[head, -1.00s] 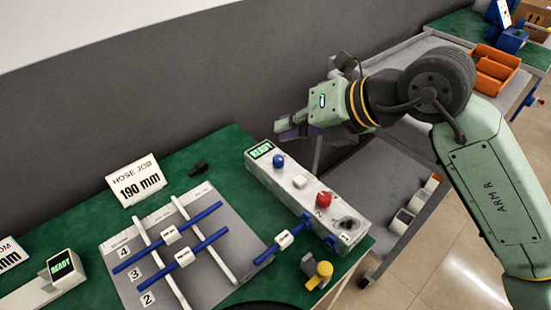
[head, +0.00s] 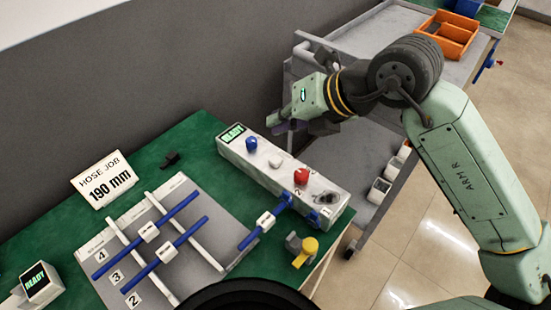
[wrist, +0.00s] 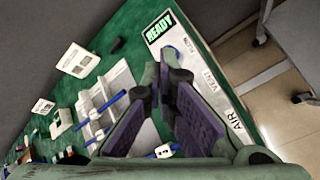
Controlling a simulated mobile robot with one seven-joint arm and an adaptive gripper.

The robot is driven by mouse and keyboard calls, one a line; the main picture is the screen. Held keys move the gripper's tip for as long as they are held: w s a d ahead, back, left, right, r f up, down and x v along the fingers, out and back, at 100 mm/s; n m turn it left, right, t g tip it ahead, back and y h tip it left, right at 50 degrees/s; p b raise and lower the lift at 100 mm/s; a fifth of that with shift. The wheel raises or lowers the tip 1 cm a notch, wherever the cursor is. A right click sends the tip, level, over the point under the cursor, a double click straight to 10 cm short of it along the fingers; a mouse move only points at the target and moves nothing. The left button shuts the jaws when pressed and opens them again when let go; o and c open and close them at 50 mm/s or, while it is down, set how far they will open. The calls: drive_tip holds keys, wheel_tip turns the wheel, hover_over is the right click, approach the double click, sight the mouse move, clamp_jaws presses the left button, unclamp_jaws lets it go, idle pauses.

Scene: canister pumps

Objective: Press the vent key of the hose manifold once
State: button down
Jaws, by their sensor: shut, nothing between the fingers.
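The hose manifold (head: 325,190) is a long pale box on the green table with a green READY display, a blue key (head: 252,143), a white key (head: 276,161) and a red key (head: 301,176). In the wrist view the manifold (wrist: 219,97) shows the labels FLOW, VENT and AIR. The key beside VENT is hidden there by my fingers; in the head view the middle key is the white one. My gripper (head: 278,124) is shut and empty. It is above and behind the manifold, apart from the keys. Its fingers also show in the wrist view (wrist: 168,74).
A blue hose (head: 265,225) with a white tag runs from the manifold's front. A yellow-and-grey fitting (head: 304,248) stands before it. A hose rack (head: 160,240) and a 190 mm sign (head: 103,179) are left. A grey cart (head: 378,45) with an orange bin stands behind right.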

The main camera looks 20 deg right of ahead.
drive_tip(key=b, duration=0.3)
hover_over(279, 157)
wheel_tip(279, 157, down, 5)
drive_tip(key=shift+r, duration=0.2)
drive_tip(key=shift+f+b, duration=0.45)
drive_tip(key=shift+f, duration=0.05)
drive_tip(key=shift+f+b, duration=0.85)
drive_tip(key=shift+b, duration=0.7)
idle(1.1)
drive_tip(key=shift+r, duration=0.9)
drive_tip(key=shift+r+p, duration=0.1)
drive_tip(key=shift+p, duration=0.2)
drive_tip(key=shift+r+p, duration=1)
drive_tip(key=shift+r, duration=1.4)
